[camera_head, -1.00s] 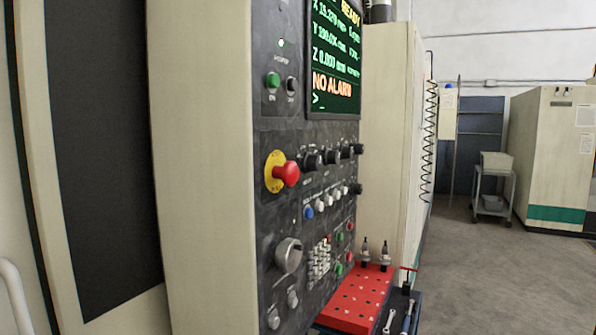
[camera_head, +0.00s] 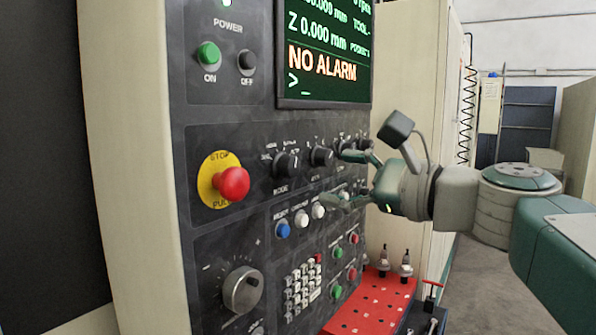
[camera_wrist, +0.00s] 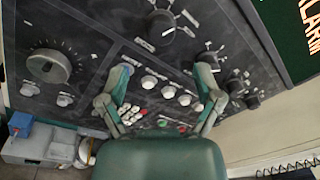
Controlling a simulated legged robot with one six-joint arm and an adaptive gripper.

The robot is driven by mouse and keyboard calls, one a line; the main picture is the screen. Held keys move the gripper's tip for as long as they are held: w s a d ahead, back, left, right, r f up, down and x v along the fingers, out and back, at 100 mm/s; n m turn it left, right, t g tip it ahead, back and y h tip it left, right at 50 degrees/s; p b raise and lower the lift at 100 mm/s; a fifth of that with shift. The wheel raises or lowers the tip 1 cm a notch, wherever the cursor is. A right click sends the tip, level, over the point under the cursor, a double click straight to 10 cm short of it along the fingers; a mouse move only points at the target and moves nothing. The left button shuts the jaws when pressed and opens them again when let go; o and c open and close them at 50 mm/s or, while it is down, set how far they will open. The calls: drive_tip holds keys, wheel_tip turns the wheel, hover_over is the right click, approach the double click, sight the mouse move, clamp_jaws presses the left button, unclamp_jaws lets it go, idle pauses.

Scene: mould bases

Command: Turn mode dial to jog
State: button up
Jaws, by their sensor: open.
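The mode dial (camera_head: 287,164) is a black knob with a pale pointer line on the dark control panel, marked MODE below, with small labels around it that I cannot read. It also shows at the top of the wrist view (camera_wrist: 160,30). My gripper (camera_head: 338,178) is open and empty, in front of the panel to the right of the mode dial and apart from it. In the wrist view its two fingers (camera_wrist: 165,72) are spread over the row of push buttons, below the dial. The gripper partly hides the dials right of the mode dial.
More black knobs (camera_head: 321,156) stand right of the mode dial. A red emergency stop button (camera_head: 232,183) juts out to its left. Below are push buttons (camera_head: 318,211), a keypad (camera_head: 302,285) and a handwheel (camera_head: 242,289). A red tool tray (camera_head: 375,305) sits at the panel's foot.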

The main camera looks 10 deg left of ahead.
sight(295, 170)
drive_tip(key=x, duration=0.9)
drive_tip(key=shift+d, duration=0.2)
drive_tip(key=c, duration=1.1)
